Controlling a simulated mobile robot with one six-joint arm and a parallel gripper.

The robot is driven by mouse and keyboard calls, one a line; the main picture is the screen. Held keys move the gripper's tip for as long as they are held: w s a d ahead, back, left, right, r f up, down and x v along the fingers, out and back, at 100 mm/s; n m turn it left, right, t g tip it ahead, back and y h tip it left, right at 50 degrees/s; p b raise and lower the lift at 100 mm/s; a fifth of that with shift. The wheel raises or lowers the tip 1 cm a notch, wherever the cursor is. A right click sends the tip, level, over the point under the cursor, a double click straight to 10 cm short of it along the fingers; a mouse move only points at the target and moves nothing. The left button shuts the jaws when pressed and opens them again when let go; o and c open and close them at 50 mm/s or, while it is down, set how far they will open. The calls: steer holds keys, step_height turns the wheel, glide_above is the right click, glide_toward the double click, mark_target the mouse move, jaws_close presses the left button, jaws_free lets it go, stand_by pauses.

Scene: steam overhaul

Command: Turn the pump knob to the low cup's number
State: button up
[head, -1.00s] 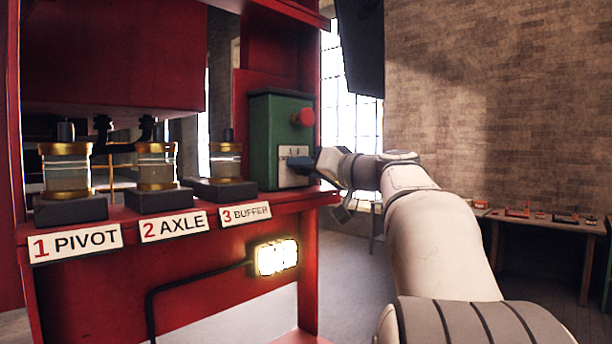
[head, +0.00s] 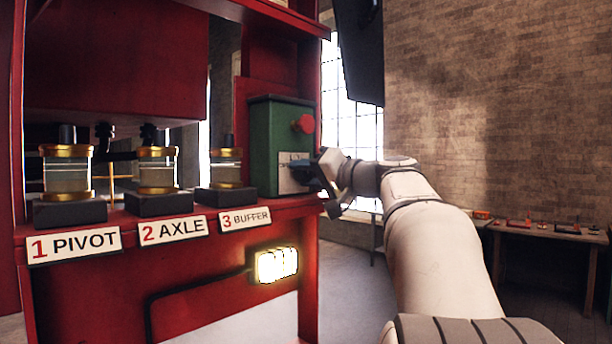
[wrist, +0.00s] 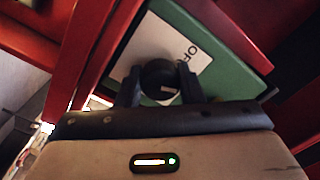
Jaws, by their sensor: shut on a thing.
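The green pump box (head: 268,130) stands on the red shelf, with a red button (head: 303,123) high on its front and a pale dial plate (head: 290,185) below. My gripper (head: 308,174) is at the plate. In the wrist view, my gripper (wrist: 159,85) is shut on the black knob (wrist: 159,76), one finger on each side. The letters "OF" show on the plate (wrist: 180,42); the rest is hidden. Three glass cups with brass rims stand left of the box: 1 PIVOT (head: 66,177), 2 AXLE (head: 158,174) and 3 BUFFER (head: 227,170). Their exact liquid levels are hard to tell.
A lit lamp (head: 276,265) with a black cable is on the red frame below the shelf. A wooden table (head: 548,234) with small parts stands at the right by the brick wall. The floor between is clear.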

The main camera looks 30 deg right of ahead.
steer(key=o, duration=1)
steer(key=shift+a, duration=0.1)
steer(key=shift+c, duration=0.2)
steer(key=shift+s+d, duration=0.25)
steer(key=shift+s, duration=0.1)
steer(key=b+v, duration=0.2)
steer(key=v, duration=0.5)
